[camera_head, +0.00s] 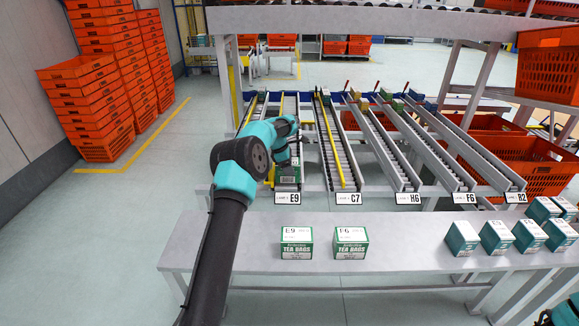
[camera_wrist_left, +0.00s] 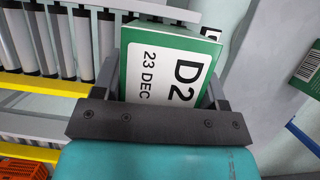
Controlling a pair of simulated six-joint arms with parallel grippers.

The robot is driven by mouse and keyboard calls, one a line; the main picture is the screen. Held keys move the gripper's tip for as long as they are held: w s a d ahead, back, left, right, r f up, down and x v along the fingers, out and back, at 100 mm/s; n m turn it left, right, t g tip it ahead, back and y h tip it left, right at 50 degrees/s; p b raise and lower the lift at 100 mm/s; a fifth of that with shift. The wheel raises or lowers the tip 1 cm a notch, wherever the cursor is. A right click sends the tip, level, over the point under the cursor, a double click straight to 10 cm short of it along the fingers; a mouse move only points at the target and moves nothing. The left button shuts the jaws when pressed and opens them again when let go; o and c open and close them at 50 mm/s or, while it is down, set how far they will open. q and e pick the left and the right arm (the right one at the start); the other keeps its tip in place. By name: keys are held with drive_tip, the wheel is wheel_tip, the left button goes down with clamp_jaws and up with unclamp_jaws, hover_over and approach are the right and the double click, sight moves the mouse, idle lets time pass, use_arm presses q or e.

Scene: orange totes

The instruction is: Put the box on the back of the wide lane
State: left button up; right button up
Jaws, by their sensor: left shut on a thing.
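I cannot tell whether the box touches the rollers.
Two tea boxes (camera_head: 296,243) (camera_head: 350,243) stand on the grey table (camera_head: 220,240), with several more (camera_head: 497,237) at its right. A lane with a yellow bar (camera_head: 330,140) adjoins on the right. Small boxes (camera_head: 397,105) sit at the far ends of other lanes.

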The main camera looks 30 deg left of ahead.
use_arm(q)
drive_tip(key=o, duration=1.1)
drive_tip(key=v, duration=1.7)
drive_tip(key=shift+r, duration=0.2)
drive_tip(key=shift+d, duration=0.1)
